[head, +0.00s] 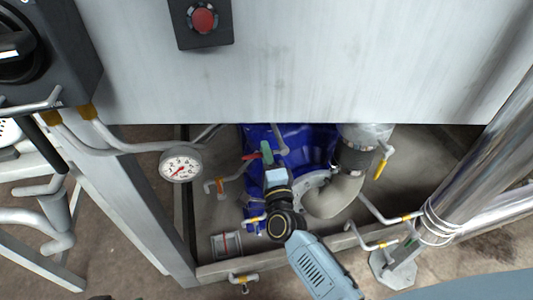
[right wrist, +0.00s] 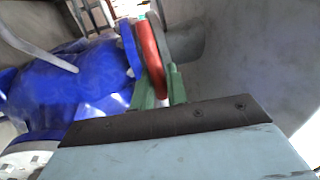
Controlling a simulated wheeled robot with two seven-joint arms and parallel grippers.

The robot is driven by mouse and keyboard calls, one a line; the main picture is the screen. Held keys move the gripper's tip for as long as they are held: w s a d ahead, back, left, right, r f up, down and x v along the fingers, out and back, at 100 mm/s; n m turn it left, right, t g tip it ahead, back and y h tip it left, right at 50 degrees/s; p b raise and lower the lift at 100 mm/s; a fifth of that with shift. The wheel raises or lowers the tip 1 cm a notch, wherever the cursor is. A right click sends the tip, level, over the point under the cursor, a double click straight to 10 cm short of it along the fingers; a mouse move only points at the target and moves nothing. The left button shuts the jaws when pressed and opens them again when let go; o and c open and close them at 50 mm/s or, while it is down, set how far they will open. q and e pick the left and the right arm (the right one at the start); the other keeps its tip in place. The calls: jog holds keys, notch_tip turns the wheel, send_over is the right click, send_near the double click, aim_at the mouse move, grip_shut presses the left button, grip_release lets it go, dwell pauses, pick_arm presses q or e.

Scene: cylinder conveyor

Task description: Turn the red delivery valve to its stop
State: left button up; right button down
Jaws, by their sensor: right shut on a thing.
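The red delivery valve (head: 250,157) shows in the head view as a small red handle beside the blue pump (head: 296,145). My right gripper (head: 266,156) reaches in from the lower right, with its green fingers at the handle. In the right wrist view, the red valve handle (right wrist: 152,58) stands edge-on between the two green fingers (right wrist: 156,84), which are shut on it. The fingers and pump hide part of the valve, so its stop cannot be made out. My left gripper is not in view.
A pressure gauge (head: 181,166) on a bent pipe is left of the pump. A large grey panel (head: 290,65) overhangs the back. A thick curved pipe (head: 335,197) and yellow-handled valve (head: 380,168) are close on the right. A steel leg (head: 480,150) stands farther right.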

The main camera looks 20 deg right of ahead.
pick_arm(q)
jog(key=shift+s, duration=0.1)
pick_arm(e)
jog(key=shift+r, duration=0.1)
jog(key=c, duration=1.5)
grip_release()
